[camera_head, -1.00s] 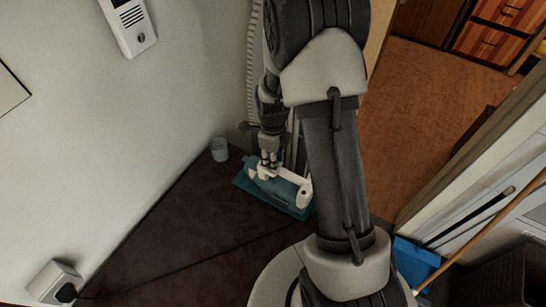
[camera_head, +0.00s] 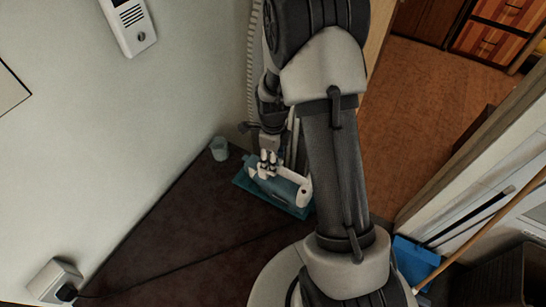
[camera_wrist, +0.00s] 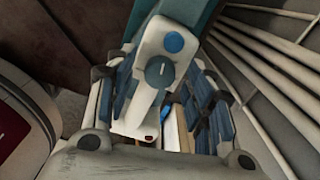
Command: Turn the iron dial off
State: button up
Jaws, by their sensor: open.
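The iron (camera_head: 285,188), white and teal, lies on a teal base (camera_head: 243,181) on the dark surface. My gripper (camera_head: 268,160) is at the iron's left end in the head view. In the wrist view the iron's white body (camera_wrist: 150,100) lies between the spread fingers of my gripper (camera_wrist: 163,75). A round blue-grey dial (camera_wrist: 159,72) with a dark line sits on the white body between the fingers, with a blue round button (camera_wrist: 174,42) just above it. The fingers are open; whether either touches the iron I cannot tell. The dial cannot be made out in the head view.
A pale cup (camera_head: 219,149) stands left of the iron by the wall. A cord runs across the dark surface (camera_head: 160,235) to a wall socket (camera_head: 54,281). White bars (camera_wrist: 265,85) stand close on the right in the wrist view. A blue dustpan (camera_head: 415,262) is at right.

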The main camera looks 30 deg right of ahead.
notch_tip(320, 180, up, 12)
dwell(0.5)
